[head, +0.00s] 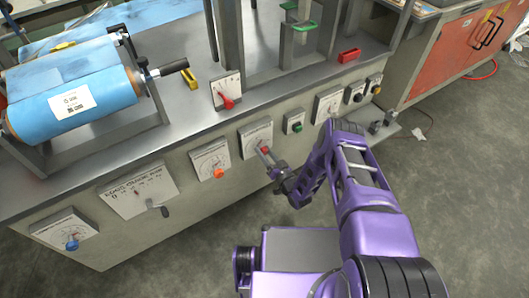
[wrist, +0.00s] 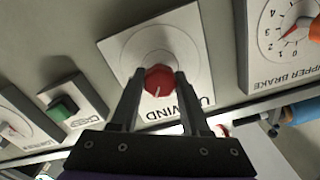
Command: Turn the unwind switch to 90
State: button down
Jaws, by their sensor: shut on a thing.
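The unwind switch is a red knob (wrist: 158,80) on a white plate (wrist: 118,47) marked UNWIND, which appears upside down in the wrist view. My gripper (wrist: 158,77) has one finger on each side of the knob and is shut on it. A white pointer line on the knob points down and slightly left in the wrist picture. The plate's scale is mostly hidden or too blurred to read. In the head view the red knob (head: 265,150) is on the machine's front, with my gripper (head: 267,156) at it.
On the same front panel (head: 182,160) are an orange knob (head: 219,173) to the left and a green button (head: 297,127) to the right. A blue film roll (head: 75,92) is at the upper left.

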jog(key=m, duration=0.5)
jog(key=shift+m, duration=2.5)
jog(key=shift+c, duration=1.9)
grip_release()
jog(key=shift+s, duration=0.1)
